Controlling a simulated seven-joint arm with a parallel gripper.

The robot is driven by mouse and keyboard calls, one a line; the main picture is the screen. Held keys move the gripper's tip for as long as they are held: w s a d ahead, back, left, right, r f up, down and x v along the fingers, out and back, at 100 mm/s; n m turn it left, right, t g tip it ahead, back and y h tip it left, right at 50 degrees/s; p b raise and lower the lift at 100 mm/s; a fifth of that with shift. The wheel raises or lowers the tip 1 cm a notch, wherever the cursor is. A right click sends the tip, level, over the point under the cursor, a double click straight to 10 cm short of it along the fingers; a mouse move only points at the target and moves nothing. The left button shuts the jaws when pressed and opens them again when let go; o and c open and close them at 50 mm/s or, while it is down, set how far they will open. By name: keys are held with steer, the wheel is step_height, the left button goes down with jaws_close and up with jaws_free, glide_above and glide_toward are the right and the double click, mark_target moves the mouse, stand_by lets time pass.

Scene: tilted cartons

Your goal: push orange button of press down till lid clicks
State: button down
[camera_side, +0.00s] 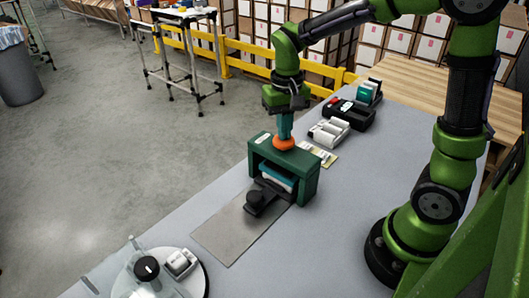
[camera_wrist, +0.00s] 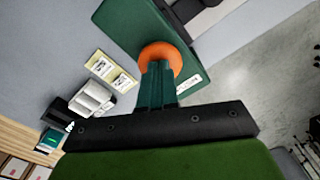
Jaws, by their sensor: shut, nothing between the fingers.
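The green press (camera_side: 306,176) stands on the grey table in the side view, with its orange button (camera_side: 284,143) on top. In the wrist view the button (camera_wrist: 161,56) sits on the press top (camera_wrist: 128,20). My gripper (camera_side: 285,134) is shut and empty, pointing straight down over the button. Its fingertips (camera_wrist: 160,70) appear to be at the button and cover part of it; I cannot tell how far the button is pressed. A teal and white item (camera_side: 278,178) lies inside the press opening, with a black knobbed slide (camera_side: 262,194) in front. No lid is clearly distinguishable.
A flat grey plate (camera_side: 238,230) lies before the press. A white carton holder (camera_side: 329,131), yellow label cards (camera_side: 318,154) and a black tray (camera_side: 349,114) stand behind it. A round fixture with a black knob (camera_side: 146,268) is at the near left.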

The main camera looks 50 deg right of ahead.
step_height(320, 180, up, 9)
stand_by(1.0)
steer(key=s+a+n+t+y, duration=0.2)
steer(key=s+a+t, duration=0.2)
steer(key=s+t, duration=0.3)
steer(key=s, duration=0.4)
steer(key=shift+a+f, duration=0.15)
steer(key=shift+f, duration=0.05)
